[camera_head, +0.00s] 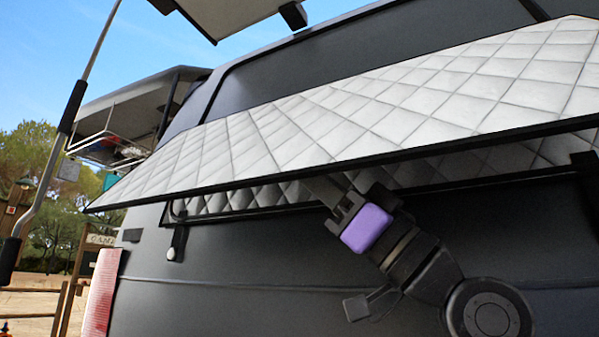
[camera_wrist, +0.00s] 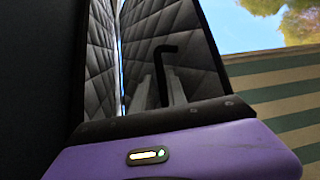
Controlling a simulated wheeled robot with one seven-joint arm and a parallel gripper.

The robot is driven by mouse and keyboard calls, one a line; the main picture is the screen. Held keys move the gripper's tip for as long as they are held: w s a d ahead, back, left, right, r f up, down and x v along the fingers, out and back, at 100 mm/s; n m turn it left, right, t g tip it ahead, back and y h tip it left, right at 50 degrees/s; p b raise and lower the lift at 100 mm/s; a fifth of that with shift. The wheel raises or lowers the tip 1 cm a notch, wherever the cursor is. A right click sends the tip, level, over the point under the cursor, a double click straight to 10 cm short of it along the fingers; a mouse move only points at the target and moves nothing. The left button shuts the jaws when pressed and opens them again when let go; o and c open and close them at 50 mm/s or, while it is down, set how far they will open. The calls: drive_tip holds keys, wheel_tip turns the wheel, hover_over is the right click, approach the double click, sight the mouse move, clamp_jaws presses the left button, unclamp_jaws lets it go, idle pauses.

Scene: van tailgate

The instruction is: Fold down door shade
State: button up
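The door shade (camera_head: 330,115) is a silver quilted panel with a black edge, raised and tilted outward from the dark van door. A second quilted panel (camera_head: 250,198) lies behind it against the door. My gripper (camera_head: 322,188) reaches up from below into the gap between the panels, its tips partly hidden by the raised shade's lower edge. In the wrist view my two pale fingers (camera_wrist: 162,90) stand apart, with quilted shade surface (camera_wrist: 180,40) beyond them. A black bent hook (camera_wrist: 164,52) shows between or just beyond the fingers; I cannot tell whether they touch it.
The dark van door (camera_head: 240,285) fills the lower area behind my arm. A black latch (camera_head: 176,243) sits at the lower panel's left. A red tail light (camera_head: 100,292) is at the left. A raised awning-like panel (camera_head: 235,12) hangs above; open sky lies left.

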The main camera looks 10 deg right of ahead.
drive_tip(key=shift+s+a, duration=0.3)
drive_tip(key=shift+s, duration=0.15)
drive_tip(key=shift+f, duration=0.1)
drive_tip(key=v, duration=0.7)
drive_tip(key=shift+d, duration=0.35)
drive_tip(key=shift+f, duration=0.15)
